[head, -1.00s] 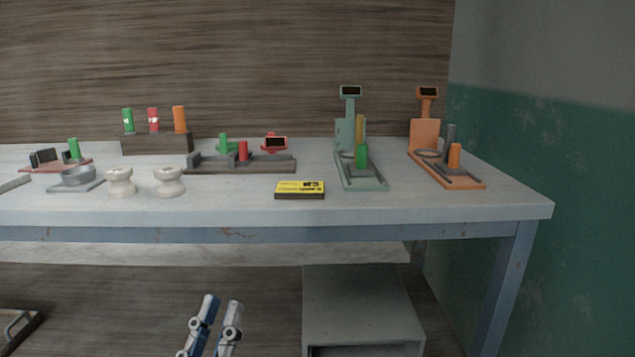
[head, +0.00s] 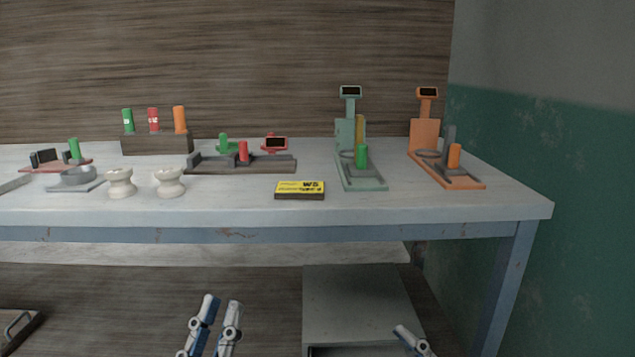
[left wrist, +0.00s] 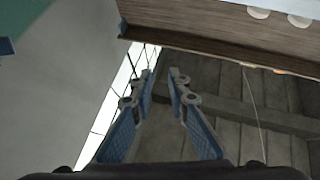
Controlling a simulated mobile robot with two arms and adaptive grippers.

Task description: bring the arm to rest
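My left gripper (head: 222,300) is low in the head view, in front of the workbench and below its top. Its two fingers stand apart with nothing between them. In the left wrist view the fingers (left wrist: 161,73) also show a gap and hold nothing. A part of my right gripper (head: 408,336) shows at the bottom edge of the head view, right of the left one. Most of it is cut off, so its opening cannot be told.
The workbench (head: 400,212) carries a yellow box (head: 300,189), two white spools (head: 169,183), a green stand (head: 350,132) and an orange stand (head: 424,136). A grey cabinet (head: 360,295) stands under it. A tray with a handle (head: 15,325) is at lower left.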

